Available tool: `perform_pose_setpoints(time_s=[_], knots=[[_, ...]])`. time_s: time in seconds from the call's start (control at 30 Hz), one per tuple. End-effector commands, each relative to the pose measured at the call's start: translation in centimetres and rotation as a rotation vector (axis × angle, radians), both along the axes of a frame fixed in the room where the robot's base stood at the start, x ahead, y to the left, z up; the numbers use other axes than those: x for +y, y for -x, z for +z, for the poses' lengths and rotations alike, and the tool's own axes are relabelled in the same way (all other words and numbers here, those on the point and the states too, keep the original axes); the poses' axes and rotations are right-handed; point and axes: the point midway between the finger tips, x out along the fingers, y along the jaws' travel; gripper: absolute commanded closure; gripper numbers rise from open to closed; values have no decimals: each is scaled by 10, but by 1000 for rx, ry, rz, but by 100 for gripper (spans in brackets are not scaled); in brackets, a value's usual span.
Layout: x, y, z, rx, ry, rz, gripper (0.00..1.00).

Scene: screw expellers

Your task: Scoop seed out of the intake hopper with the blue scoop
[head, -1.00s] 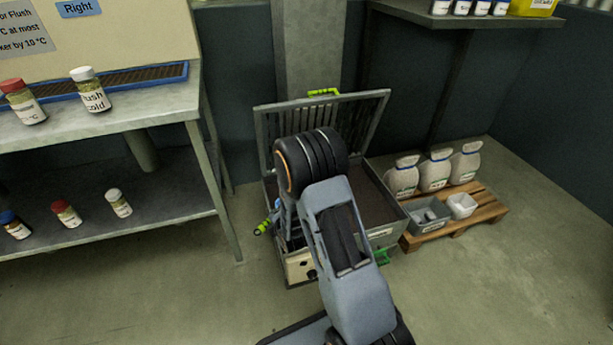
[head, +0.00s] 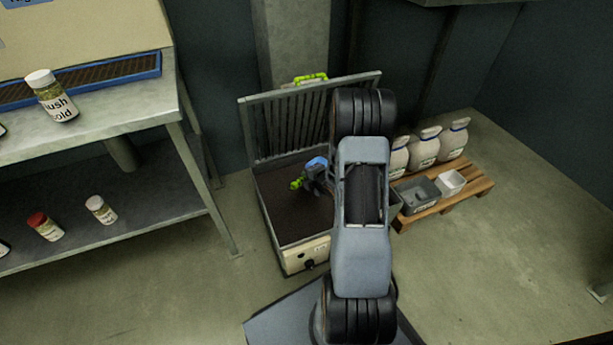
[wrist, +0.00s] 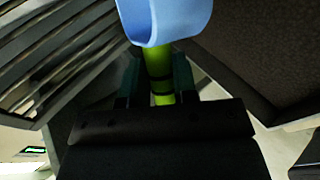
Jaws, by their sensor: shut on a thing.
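The blue scoop (head: 316,164) is in my gripper (head: 313,180), over the intake hopper (head: 262,222) in the head view. In the wrist view my gripper (wrist: 157,88) is shut on the scoop's green handle (wrist: 160,62), and the blue bowl (wrist: 165,20) shows at the top. The hopper holds a bed of dark brown seed (head: 278,205). I cannot tell whether the scoop touches the seed or holds any. My arm hides the hopper's right part. The slatted grate lid (head: 285,125) stands open at the hopper's back.
A steel table (head: 150,105) with a jar (head: 52,97) on top and more jars below stands left. White sacks (head: 424,150), a grey bin (head: 418,194) and a white tub (head: 450,182) sit on a pallet (head: 440,205) at right. A pillar (head: 290,45) rises behind the lid.

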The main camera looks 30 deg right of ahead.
Motion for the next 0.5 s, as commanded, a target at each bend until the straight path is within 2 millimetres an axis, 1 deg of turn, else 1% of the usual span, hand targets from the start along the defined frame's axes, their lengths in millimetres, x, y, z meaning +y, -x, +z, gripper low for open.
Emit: perform_pose_setpoints(time_s=[0.03, 0.5], knots=[[-1, 0, -5, 2, -6, -1, 100], [-14, -7, -42, 21, -55, 1, 100]])
